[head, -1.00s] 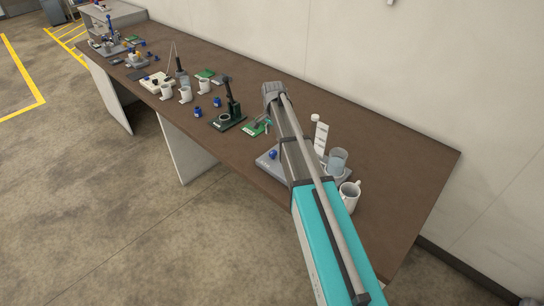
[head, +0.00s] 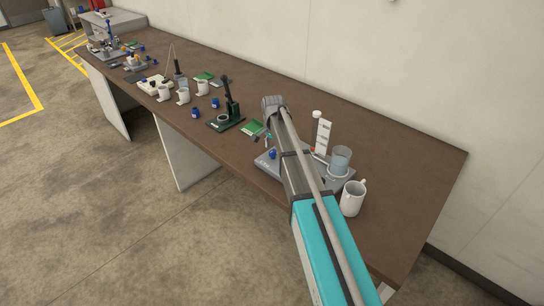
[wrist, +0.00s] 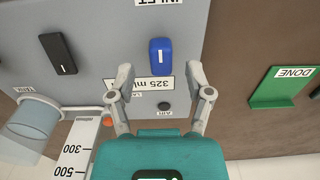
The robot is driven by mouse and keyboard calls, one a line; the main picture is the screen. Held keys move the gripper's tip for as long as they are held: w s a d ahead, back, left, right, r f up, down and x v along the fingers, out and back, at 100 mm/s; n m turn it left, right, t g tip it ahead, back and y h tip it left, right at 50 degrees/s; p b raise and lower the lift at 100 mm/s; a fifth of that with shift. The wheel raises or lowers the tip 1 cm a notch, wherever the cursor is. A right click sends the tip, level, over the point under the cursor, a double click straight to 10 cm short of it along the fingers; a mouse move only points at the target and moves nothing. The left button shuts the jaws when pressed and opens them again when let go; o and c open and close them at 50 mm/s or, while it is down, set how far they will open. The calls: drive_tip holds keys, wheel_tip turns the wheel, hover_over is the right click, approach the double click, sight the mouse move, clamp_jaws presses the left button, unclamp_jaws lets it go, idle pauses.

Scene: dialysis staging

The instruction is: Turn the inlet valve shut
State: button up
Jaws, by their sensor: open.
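The blue inlet valve handle (wrist: 160,57) stands on a grey panel (wrist: 110,55) in the wrist view, its long side running up and down the picture with a white mark on it. A partly cut-off INLET label (wrist: 158,2) lies above it. In the head view the blue handle (head: 272,154) shows beside my arm. My gripper (wrist: 159,75) is open and empty. Its fingertips lie on either side of the handle's lower end in the picture, with gaps on both sides. I cannot tell how high they are above the panel.
A black handle (wrist: 58,53), a beaker (wrist: 32,125), a graduated column (wrist: 80,150), an orange knob (wrist: 107,122) and a black button (wrist: 164,106) are close by. A green DONE tray (wrist: 272,98) lies right. A white mug (head: 352,199) stands near the panel.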

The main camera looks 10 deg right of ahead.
drive_tip(key=shift+f+b, duration=0.85)
drive_tip(key=shift+f, duration=0.3)
